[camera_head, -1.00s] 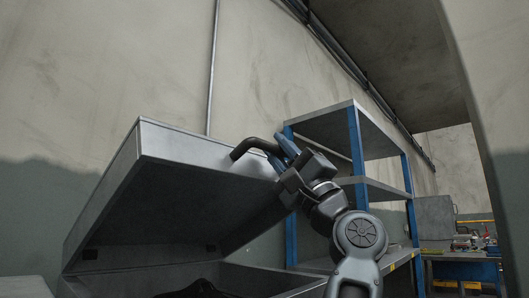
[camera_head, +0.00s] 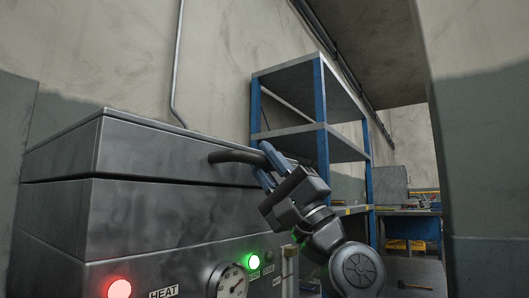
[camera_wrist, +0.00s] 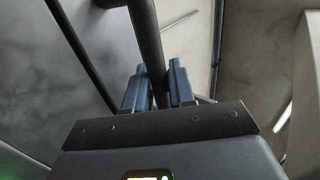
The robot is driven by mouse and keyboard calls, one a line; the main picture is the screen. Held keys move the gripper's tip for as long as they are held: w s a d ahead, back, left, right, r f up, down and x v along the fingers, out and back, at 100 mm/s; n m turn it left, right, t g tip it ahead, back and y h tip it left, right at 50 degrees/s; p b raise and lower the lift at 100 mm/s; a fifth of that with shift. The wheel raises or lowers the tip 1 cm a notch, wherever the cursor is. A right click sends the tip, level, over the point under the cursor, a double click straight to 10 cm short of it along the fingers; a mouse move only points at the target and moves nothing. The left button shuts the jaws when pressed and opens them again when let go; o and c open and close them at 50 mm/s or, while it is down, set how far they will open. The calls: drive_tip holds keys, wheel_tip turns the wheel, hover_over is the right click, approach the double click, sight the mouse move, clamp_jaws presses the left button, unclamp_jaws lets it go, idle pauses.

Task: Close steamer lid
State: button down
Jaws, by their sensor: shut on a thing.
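The steamer is a grey metal box at the left in the head view. Its lid (camera_head: 150,150) lies level on the body (camera_head: 150,215), with a thin dark seam between them. A dark bar handle (camera_head: 236,156) stands out from the lid's front. My gripper (camera_head: 268,163) is at the handle's right part, its blue fingers on either side of the bar. In the wrist view the dark handle (camera_wrist: 147,45) runs between the two blue fingers (camera_wrist: 160,88), which are shut on it.
The steamer's front has a red lamp (camera_head: 119,289), a green lamp (camera_head: 253,261) and a round gauge (camera_head: 232,282). A blue and grey shelf rack (camera_head: 320,100) stands behind my arm. A workbench (camera_head: 408,212) is farther back at the right.

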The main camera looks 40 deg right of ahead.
drive_tip(key=shift+w+f, duration=0.1)
drive_tip(key=shift+f, duration=0.4)
drive_tip(key=shift+f, duration=0.1)
drive_tip(key=c, duration=1.1)
unclamp_jaws()
drive_tip(key=shift+w, duration=0.1)
drive_tip(key=v, duration=0.7)
drive_tip(key=shift+s+f, duration=0.25)
drive_tip(key=shift+s, duration=0.05)
drive_tip(key=shift+d, duration=0.1)
